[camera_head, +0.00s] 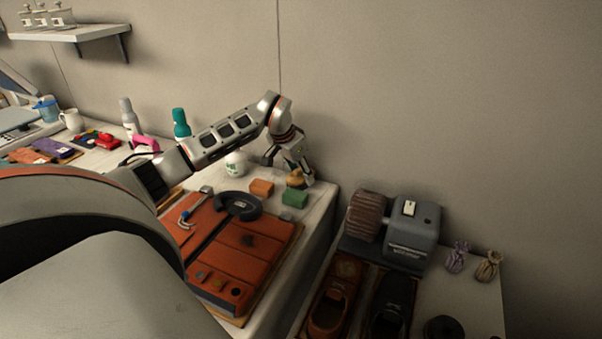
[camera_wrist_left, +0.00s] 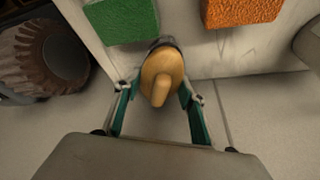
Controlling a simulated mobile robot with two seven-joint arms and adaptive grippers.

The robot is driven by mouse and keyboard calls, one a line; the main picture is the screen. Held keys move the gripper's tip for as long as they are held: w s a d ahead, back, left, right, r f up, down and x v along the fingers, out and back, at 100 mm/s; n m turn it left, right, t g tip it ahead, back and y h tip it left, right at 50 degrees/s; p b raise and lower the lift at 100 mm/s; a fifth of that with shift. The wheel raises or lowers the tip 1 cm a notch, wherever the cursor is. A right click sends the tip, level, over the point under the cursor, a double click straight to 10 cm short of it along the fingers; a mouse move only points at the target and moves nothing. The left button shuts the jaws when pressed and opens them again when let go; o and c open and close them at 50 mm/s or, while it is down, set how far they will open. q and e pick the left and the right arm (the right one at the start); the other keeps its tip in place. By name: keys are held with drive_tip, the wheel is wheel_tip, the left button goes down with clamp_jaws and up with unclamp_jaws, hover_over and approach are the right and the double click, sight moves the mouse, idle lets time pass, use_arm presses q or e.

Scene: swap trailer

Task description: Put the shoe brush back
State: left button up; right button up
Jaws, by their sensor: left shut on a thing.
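The shoe brush (camera_wrist_left: 161,76), with a rounded tan wooden top, a knob and a dark lower edge, sits between the two fingers of my left gripper (camera_wrist_left: 160,100) in the left wrist view. The gripper is shut on it. In the head view my left gripper (camera_head: 301,176) points down at the far right corner of the workbench (camera_head: 322,200), and the brush (camera_head: 295,179) shows beside its fingers. I cannot tell whether the brush touches the bench top. My right gripper is not in view.
A green block (camera_head: 294,198) and an orange block (camera_head: 262,188) lie close to the brush. A white jar (camera_head: 236,163) stands behind them. Right of a gap, a grey grinding machine (camera_head: 412,232) stands near shoes (camera_head: 330,305).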

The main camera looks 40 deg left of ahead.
use_arm(q)
drive_tip(key=o, duration=1.1)
drive_tip(key=shift+f, duration=0.1)
drive_tip(key=shift+c, duration=0.2)
drive_tip(key=shift+s+r, duration=0.1)
drive_tip(key=shift+r, duration=0.45)
drive_tip(key=v, duration=1.1)
drive_tip(key=shift+s+r, duration=0.1)
